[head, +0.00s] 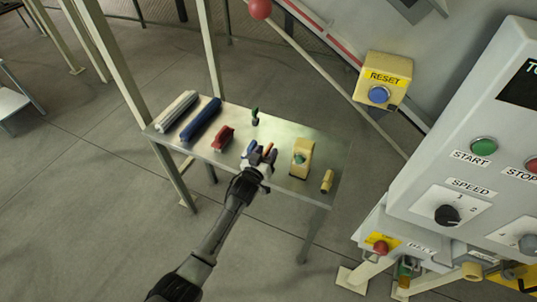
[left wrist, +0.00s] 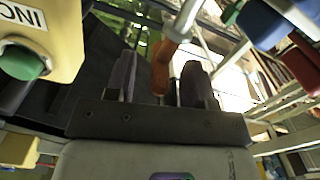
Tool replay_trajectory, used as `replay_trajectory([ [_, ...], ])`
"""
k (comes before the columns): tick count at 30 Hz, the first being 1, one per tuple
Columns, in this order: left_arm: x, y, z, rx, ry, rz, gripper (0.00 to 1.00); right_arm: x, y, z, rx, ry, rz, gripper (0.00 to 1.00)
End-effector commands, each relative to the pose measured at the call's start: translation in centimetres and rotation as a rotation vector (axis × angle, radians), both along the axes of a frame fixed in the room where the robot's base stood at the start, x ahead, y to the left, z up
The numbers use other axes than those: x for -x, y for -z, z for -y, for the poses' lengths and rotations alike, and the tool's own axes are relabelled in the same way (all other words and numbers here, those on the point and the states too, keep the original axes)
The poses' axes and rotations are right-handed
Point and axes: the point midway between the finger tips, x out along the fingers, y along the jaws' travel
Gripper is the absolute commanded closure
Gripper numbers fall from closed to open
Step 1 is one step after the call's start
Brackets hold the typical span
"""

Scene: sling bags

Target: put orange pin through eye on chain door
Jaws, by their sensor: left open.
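The orange pin (head: 268,148) is at the front middle of a metal table, right at my left gripper. My left gripper (head: 261,156) is open and reaches down over the table's front part. In the left wrist view the orange piece (left wrist: 160,74) shows between the two dark fingers (left wrist: 158,78), with a grey rod-like part just beyond it. I cannot tell whether either finger touches it. I cannot make out the chain door or its eye. My right gripper is not in view.
A machine panel (head: 460,180) stands at right, with a yellow RESET box (head: 383,80) behind.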

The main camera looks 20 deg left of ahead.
Motion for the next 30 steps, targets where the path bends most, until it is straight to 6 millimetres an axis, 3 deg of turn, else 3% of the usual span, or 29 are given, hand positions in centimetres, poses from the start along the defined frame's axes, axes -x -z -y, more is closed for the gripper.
replay_trajectory([
  [6, -1.8, 0.1, 0.2, 0.000, 0.000, -0.001, 0.51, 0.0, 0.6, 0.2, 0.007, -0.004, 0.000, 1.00],
  [14, -1.9, 0.0, 0.2, 0.000, 0.000, -0.001, 0.51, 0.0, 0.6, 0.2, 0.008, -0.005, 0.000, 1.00],
  [30, -1.9, 0.0, 0.2, 0.000, 0.000, -0.001, 1.00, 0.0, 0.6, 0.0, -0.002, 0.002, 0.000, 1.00],
])
